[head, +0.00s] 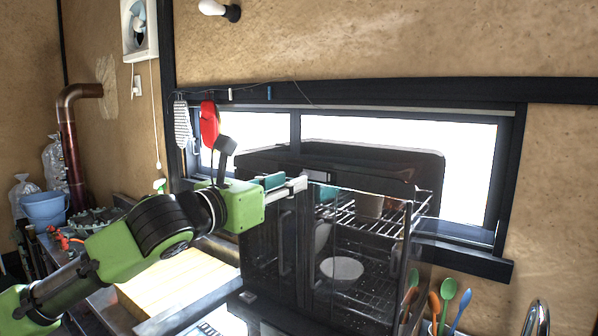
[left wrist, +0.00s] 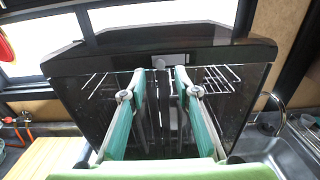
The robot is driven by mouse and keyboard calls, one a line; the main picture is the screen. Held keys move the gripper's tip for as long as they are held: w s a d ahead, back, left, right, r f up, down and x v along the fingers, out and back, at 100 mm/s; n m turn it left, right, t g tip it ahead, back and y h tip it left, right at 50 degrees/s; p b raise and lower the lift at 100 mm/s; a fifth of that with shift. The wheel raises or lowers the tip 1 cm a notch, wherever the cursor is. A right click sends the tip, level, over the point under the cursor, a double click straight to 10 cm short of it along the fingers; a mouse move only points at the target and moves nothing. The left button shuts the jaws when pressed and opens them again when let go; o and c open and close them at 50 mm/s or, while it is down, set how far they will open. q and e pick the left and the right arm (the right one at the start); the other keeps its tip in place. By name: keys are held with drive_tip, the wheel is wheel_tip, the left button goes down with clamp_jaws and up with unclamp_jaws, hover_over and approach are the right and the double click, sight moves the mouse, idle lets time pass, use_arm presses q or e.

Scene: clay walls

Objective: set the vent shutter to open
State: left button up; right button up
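A dark cabinet with clear doors and wire racks (head: 345,235) stands on the counter below the window. A small grey tab (left wrist: 172,60) sits on the dark strip along its top front edge in the left wrist view. This looks like the vent shutter's slider, but I cannot read its setting. My left gripper (head: 294,183) is at the cabinet's upper front in the head view. In the left wrist view its two fingers (left wrist: 160,72) are apart, with nothing between them, and point toward the tab. I cannot tell whether they touch it. My right gripper is not in view.
A wall fan (head: 139,28) with a pull cord hangs at upper left. Cups and a white bowl (head: 342,268) are inside the cabinet. Spoons (head: 447,289) and a tap (head: 537,318) are at lower right. A wooden board (head: 180,280) lies left of the cabinet.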

sight(312, 177)
use_arm(q)
drive_tip(key=p+x, duration=0.1)
drive_tip(key=x, duration=0.3)
drive_tip(key=shift+w+d, duration=0.15)
drive_tip(key=shift+w, duration=0.15)
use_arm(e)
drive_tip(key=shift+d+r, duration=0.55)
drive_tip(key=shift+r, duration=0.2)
use_arm(q)
clamp_jaws()
